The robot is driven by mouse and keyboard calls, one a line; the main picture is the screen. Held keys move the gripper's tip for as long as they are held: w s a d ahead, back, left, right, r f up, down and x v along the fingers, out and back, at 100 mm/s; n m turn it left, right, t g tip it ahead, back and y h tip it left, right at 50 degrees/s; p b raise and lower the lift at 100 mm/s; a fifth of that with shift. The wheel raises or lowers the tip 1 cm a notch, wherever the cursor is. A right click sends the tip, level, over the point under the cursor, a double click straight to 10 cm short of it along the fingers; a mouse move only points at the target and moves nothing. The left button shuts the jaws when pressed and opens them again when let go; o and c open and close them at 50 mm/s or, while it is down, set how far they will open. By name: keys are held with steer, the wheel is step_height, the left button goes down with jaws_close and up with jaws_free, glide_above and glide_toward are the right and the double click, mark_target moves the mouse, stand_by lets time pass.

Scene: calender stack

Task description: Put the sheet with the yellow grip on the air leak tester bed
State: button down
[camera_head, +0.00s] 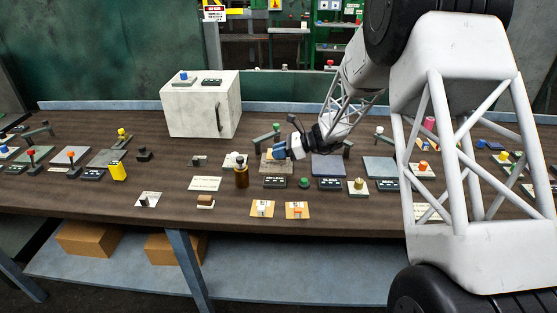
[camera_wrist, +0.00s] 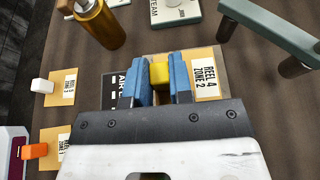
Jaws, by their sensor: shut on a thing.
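My gripper (camera_head: 283,151) is shut on the yellow grip (camera_wrist: 160,75), which sits between its blue fingertips in the wrist view. The sheet with the yellow grip (camera_wrist: 207,82) is tan with a white label reading "REEL 4 ZONE 2", partly hidden by my fingers. In the head view the tan sheet (camera_head: 268,166) shows just below my fingertips, over the tester's place. The dark air leak tester sign (camera_wrist: 121,92) lies beside the sheet and also shows in the head view (camera_head: 274,183). The bed is mostly hidden; I cannot tell whether the sheet touches it.
A brown bottle (camera_head: 241,175) stands left of the sign. Sheets with white (camera_head: 262,208) and orange (camera_head: 297,210) grips lie near the front edge. A green arched bar (camera_wrist: 262,28) stands near the sheet. A blue plate (camera_head: 328,166) lies right; a white box (camera_head: 200,105) stands behind.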

steer(key=shift+f, duration=1.75)
steer(key=shift+f, duration=0.1)
steer(key=c, duration=1)
jaws_free()
steer(key=shift+d+r, duration=0.2)
steer(key=v, duration=1.1)
steer(key=shift+d+r, duration=0.1)
steer(key=shift+d, duration=0.25)
